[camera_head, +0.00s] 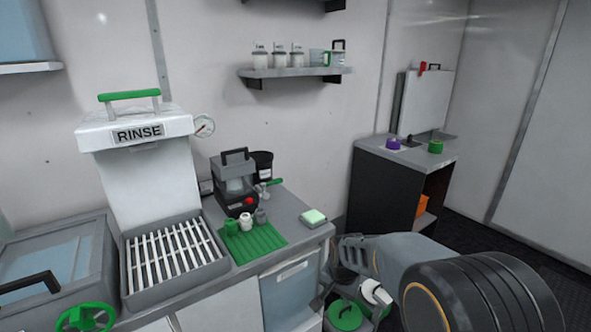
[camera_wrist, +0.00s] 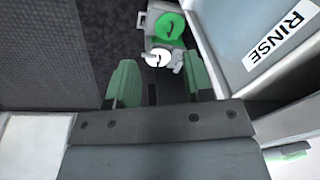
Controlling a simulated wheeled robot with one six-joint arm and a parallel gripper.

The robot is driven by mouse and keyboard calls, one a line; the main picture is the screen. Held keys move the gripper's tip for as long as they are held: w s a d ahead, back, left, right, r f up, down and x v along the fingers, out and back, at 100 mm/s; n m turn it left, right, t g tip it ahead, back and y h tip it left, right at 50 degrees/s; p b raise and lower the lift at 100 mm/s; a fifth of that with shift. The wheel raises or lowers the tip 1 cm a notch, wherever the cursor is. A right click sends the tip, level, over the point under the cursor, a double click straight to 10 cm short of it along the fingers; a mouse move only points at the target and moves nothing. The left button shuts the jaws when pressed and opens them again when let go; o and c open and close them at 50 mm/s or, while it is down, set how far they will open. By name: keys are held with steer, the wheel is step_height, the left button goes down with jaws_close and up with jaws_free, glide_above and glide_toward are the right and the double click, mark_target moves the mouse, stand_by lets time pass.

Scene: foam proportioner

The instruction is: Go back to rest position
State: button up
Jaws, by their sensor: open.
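My gripper (camera_wrist: 160,80) shows in the wrist view with its two green fingers spread wide apart and nothing between them. Beyond the fingertips is a grey unit with a round green lid (camera_wrist: 168,25) and a white round cap (camera_wrist: 157,57). They also show low in the head view, as a green lid (camera_head: 344,314) and a white cap (camera_head: 376,292) beside my arm. My arm reaches in from the lower right of the head view, past the counter's right end. I cannot make out the fingers clearly there.
The counter (camera_head: 205,305) holds the RINSE station (camera_head: 140,150), a grate (camera_head: 172,258), a green mat (camera_head: 255,243) and a small black machine (camera_head: 236,185). A dark cabinet (camera_head: 385,195) stands at the back right.

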steer(key=s+d+r+n+t+p, duration=0.1)
steer(key=s+r+p, duration=0.5)
steer(key=r, duration=0.6)
steer(key=s+d+r+n+t+p, duration=0.1)
steer(key=s+d+r+n+p, duration=0.3)
steer(key=s+r, duration=0.6)
steer(key=shift+r+n+p, duration=0.8)
steer(key=shift+r+p, duration=0.1)
steer(key=shift+p, duration=0.05)
steer(key=shift+d, duration=0.15)
